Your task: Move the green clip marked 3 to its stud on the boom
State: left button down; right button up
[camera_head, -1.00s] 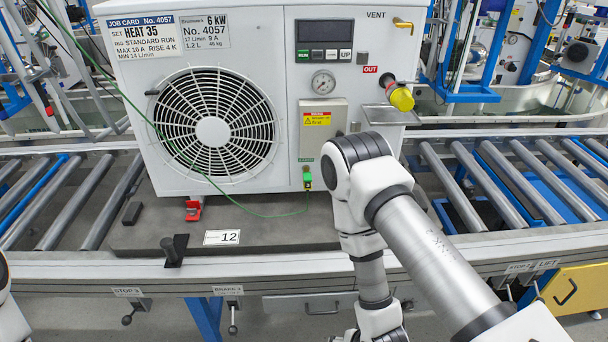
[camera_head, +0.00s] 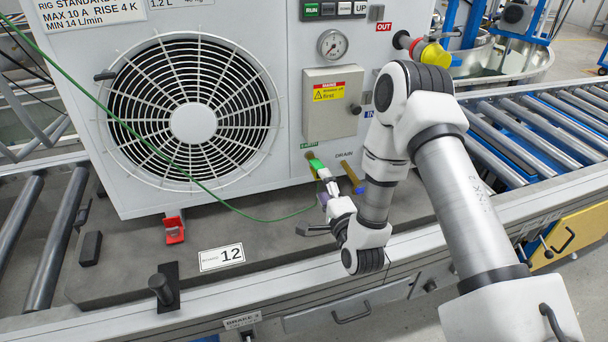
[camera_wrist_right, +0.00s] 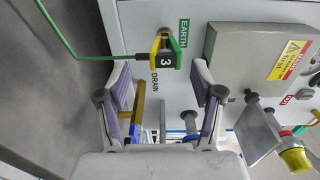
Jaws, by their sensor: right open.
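The green clip marked 3 (camera_head: 316,164) sits at the EARTH point low on the front of the white unit (camera_head: 290,110), with a green wire running from it. In the right wrist view the clip (camera_wrist_right: 166,56) is green and yellow with a black label reading 3. My right gripper (camera_head: 327,184) is at the clip in the head view. In the wrist view its fingers (camera_wrist_right: 160,76) are spread apart, with the clip ahead of their tips, roughly between them. I cannot make out the boom or its stud. My left gripper is out of view.
A brass DRAIN spout (camera_head: 351,176) is close beside the clip on the right. A grey box with a yellow warning label (camera_head: 332,104) is above. The green wire (camera_head: 185,183) loops across the fan grille. Roller conveyors (camera_head: 500,135) lie on both sides.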

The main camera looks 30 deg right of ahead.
aim_at(315, 165)
jog(key=x, duration=0.5)
jog(key=b+x, duration=0.1)
jog(key=x, duration=0.2)
jog(key=shift+w+d+r, duration=0.15)
jog(key=shift+w+r, duration=0.05)
jog(key=shift+r, duration=0.15)
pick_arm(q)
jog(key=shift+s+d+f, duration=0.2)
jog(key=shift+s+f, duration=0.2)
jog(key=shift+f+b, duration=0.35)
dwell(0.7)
pick_arm(e)
jog(key=shift+c, duration=0.4)
grip_shut()
jog(key=shift+s, duration=0.15)
